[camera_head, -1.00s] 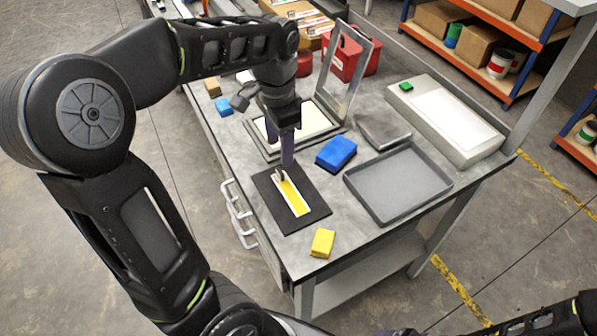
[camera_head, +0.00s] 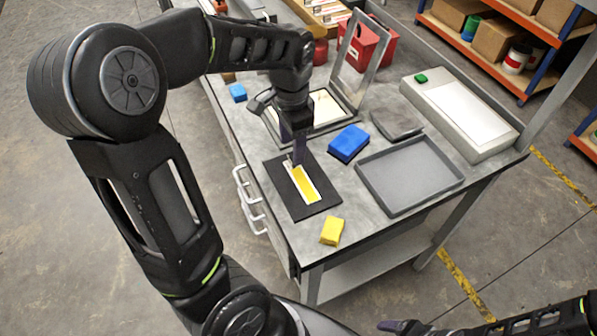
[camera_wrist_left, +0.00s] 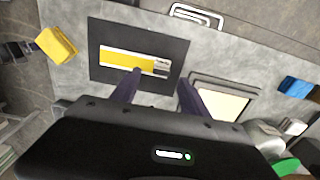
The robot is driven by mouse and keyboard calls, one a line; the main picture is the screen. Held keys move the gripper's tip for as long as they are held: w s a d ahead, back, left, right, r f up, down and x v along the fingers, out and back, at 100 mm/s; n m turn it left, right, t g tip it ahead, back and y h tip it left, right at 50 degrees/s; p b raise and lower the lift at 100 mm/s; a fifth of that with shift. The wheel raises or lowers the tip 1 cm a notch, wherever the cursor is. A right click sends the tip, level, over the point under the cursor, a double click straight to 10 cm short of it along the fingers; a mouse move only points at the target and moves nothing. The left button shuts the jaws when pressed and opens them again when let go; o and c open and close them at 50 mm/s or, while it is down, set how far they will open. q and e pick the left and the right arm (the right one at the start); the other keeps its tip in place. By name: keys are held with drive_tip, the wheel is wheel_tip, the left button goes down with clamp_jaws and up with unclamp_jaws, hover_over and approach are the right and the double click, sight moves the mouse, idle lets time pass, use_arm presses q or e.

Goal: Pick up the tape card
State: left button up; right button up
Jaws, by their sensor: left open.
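The tape card (camera_head: 305,184) is a white strip with a yellow band. It lies flat on a black mat (camera_head: 320,207) near the front left of the grey workbench. My left gripper (camera_head: 298,160) points down at the card's far end and partly hides it. In the left wrist view the card (camera_wrist_left: 125,61) shows a small dark-marked patch at its right end. There the open left gripper (camera_wrist_left: 160,78) has one fingertip over the card's lower edge and the other right of the mat, with nothing held. A purple tip of my right gripper (camera_head: 400,326) shows at the bottom edge.
A yellow block (camera_head: 332,231) sits in front of the mat. A blue block (camera_head: 348,144) and an empty grey tray (camera_head: 372,195) lie to its right. A hinged frame (camera_head: 357,62) stands open behind. A white-topped panel (camera_head: 460,115) is at the right.

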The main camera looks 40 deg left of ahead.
sight(301, 177)
use_arm(q)
drive_tip(key=shift+a+f, duration=0.1)
drive_tip(key=shift+f, duration=1.85)
drive_tip(key=shift+c, duration=0.2)
clamp_jaws()
